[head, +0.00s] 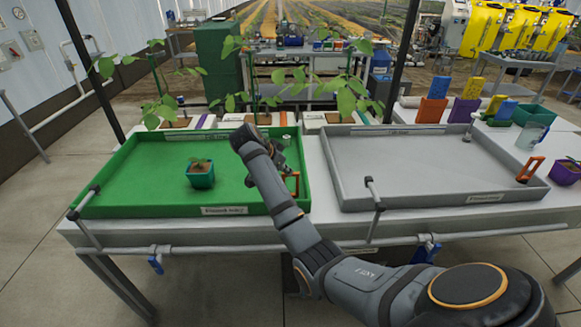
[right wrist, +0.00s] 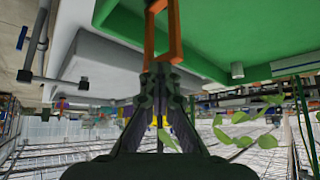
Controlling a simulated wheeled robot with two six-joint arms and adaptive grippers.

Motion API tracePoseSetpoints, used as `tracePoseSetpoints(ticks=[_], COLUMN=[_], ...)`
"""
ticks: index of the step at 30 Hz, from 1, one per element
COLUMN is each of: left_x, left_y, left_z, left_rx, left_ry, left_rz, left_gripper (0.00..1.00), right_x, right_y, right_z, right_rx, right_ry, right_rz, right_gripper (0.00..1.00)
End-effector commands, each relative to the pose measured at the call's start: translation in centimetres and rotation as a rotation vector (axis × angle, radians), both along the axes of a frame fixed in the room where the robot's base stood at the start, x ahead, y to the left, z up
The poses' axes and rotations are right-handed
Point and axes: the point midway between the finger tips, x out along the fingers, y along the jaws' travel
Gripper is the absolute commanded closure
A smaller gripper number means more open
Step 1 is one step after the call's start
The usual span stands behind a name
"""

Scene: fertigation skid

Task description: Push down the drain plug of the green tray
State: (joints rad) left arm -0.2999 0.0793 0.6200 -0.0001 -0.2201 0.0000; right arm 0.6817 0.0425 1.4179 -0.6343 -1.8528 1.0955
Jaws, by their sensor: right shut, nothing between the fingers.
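The green tray (head: 150,165) lies at the left of the bench and also shows in the right wrist view (right wrist: 215,40). A small pale grey cylinder, which looks like its drain plug, stands near the far right corner (head: 286,138); it shows more clearly in the right wrist view (right wrist: 237,70). My right gripper (head: 284,164) is over the right part of the green tray, shut and empty, apart from the cylinder. In the right wrist view its fingertips (right wrist: 161,82) are close to an orange frame-shaped handle (right wrist: 175,40). My left gripper is not in view.
A teal pot with a seedling (head: 201,177) stands in the green tray. Leafy plants (head: 345,95) stand behind the trays. A clear beaker (head: 529,138) stands at the right.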

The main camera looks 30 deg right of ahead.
Motion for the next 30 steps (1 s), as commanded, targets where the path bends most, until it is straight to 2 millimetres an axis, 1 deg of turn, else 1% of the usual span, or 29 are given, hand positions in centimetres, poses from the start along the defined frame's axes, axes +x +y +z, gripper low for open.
tracePoseSetpoints(ticks=[1, 6, 8, 12, 18, 20, 23, 30], left_x=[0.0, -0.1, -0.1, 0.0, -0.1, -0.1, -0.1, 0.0], left_y=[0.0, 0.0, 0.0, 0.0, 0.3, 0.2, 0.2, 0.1], left_z=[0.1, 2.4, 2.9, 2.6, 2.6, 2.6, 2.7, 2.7], left_rx=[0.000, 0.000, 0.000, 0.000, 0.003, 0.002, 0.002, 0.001], left_ry=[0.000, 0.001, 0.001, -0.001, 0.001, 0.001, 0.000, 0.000], left_rz=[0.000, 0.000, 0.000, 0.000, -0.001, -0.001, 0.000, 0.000], left_gripper=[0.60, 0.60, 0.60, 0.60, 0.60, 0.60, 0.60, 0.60], right_x=[-0.6, -0.9, -1.0, -1.0, -0.9, -1.0, -1.1, -1.8], right_y=[0.6, 2.6, 3.2, 3.3, 3.4, 3.8, 4.9, 8.2], right_z=[-1.5, -0.3, 0.0, -0.2, 0.2, 0.7, 2.0, 6.4], right_rx=[0.018, 0.019, 0.017, 0.012, 0.011, 0.011, 0.012, 0.013], right_ry=[0.037, 0.036, 0.032, 0.027, 0.021, 0.020, 0.019, 0.021], right_rz=[0.004, 0.006, 0.006, 0.003, 0.003, 0.003, 0.004, 0.005], right_gripper=[1.00, 1.00, 1.00, 1.00, 1.00, 1.00, 1.00, 1.00])
